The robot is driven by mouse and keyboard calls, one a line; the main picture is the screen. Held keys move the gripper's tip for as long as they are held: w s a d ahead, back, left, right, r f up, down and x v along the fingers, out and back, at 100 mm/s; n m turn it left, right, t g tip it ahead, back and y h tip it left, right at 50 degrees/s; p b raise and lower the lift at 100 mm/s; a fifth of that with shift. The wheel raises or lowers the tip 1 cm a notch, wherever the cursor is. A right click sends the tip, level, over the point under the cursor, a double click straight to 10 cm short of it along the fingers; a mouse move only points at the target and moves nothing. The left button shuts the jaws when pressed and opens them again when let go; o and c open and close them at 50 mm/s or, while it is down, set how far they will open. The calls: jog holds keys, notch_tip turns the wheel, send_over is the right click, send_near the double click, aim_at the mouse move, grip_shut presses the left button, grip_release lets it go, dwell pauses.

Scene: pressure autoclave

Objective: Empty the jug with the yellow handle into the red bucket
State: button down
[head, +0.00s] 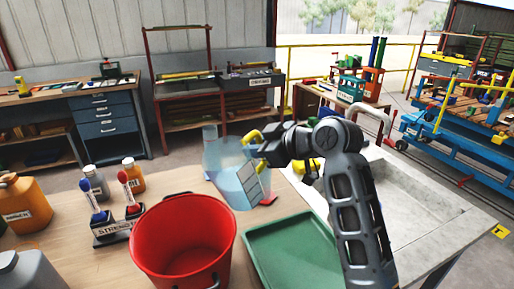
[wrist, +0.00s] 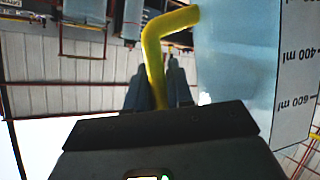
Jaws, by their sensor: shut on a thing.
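The jug (head: 228,172) is clear and bluish, with a yellow handle (head: 252,137) and a white scale label. It stands out behind the red bucket (head: 183,240) in the head view, looking slightly tilted; I cannot tell whether it touches the table. My gripper (head: 262,148) is at the jug's right side. In the wrist view my gripper's fingers (wrist: 158,88) are closed around the yellow handle (wrist: 155,60), with the jug's wall (wrist: 238,60) and scale to the right. The bucket is open, on the table's front, and its visible inside looks empty.
A green tray (head: 295,250) lies right of the bucket, below my arm. A stand with red and blue items (head: 112,228) and small bottles (head: 95,182) are left of the bucket. An orange canister (head: 24,205) is at the far left. A sink (head: 410,200) is at right.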

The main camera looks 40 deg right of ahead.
aim_at(255, 132)
jog(key=shift+s+a+r+n+h+b, duration=0.1)
jog(key=shift+a+r+n+h, duration=0.2)
jog(key=shift+r, duration=0.4)
jog(key=shift+w+a+r+n+h+b, duration=0.15)
jog(key=shift+a+r+n+h, duration=0.15)
jog(key=shift+r+n, duration=0.25)
jog(key=shift+s+a+r+n+h+b, duration=0.1)
jog(key=shift+s+a+r+n+h, duration=0.15)
jog(key=shift+r, duration=0.55)
jog(key=shift+w+a+r+n+h, duration=0.1)
jog(key=shift+n+h, duration=0.15)
jog(key=shift+n, duration=0.05)
jog(key=shift+a+r+n+t+h, duration=0.3)
jog(key=shift+a+r+n+h, duration=0.35)
jog(key=shift+n, duration=0.25)
jog(key=shift+a+r+n+h, duration=0.4)
jog(key=shift+n+h, duration=0.05)
jog(key=shift+n, duration=0.05)
jog(key=shift+a+r+n+t+h, duration=0.25)
jog(key=shift+a+n, duration=0.15)
jog(key=shift+a, duration=0.1)
jog(key=shift+a+r+n+t+h, duration=0.15)
jog(key=shift+a+r+n+h, duration=0.1)
jog(key=shift+a+n, duration=0.2)
